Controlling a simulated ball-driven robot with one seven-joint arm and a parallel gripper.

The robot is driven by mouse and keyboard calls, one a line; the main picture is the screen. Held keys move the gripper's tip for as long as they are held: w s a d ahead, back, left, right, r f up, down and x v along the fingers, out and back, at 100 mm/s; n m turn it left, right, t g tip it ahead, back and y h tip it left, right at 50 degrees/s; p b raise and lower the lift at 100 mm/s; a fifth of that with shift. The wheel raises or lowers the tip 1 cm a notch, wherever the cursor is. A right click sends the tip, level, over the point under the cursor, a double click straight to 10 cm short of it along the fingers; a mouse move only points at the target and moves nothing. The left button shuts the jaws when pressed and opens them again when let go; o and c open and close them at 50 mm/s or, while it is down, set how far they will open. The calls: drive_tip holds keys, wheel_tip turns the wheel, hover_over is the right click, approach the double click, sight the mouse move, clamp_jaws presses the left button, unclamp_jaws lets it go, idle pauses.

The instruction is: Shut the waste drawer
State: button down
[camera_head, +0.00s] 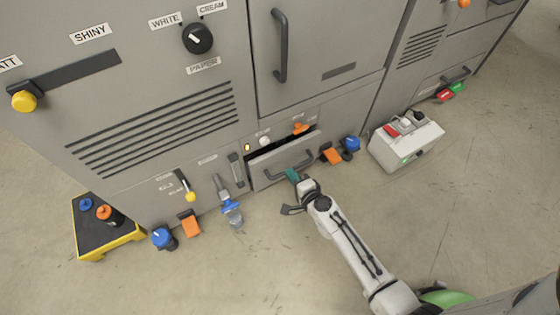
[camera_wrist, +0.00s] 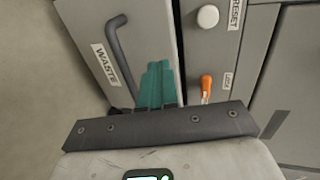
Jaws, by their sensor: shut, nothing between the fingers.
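The waste drawer (camera_head: 262,175) is low in the grey machine and stands out a little, with a dark gap along its top edge in the head view. Its dark bar handle (camera_head: 290,168) is on the front. In the wrist view the drawer front (camera_wrist: 148,25) carries a WASTE label (camera_wrist: 105,65) beside the handle (camera_wrist: 120,58). My gripper (camera_head: 292,175) is shut and empty, its teal fingers (camera_wrist: 156,84) together at the drawer front beside the handle. I cannot tell whether they touch it.
A white reset button (camera_wrist: 208,16) and an orange lock lever (camera_wrist: 206,85) are beside the drawer. A grey box (camera_head: 405,150) with a red switch stands on the floor to the right. Open floor lies in front.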

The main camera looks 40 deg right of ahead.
sight(276, 155)
drive_tip(key=x, duration=0.5)
drive_tip(key=r+x, duration=0.1)
drive_tip(key=x, duration=0.1)
drive_tip(key=shift+w+d, duration=0.1)
drive_tip(key=shift+w, duration=0.25)
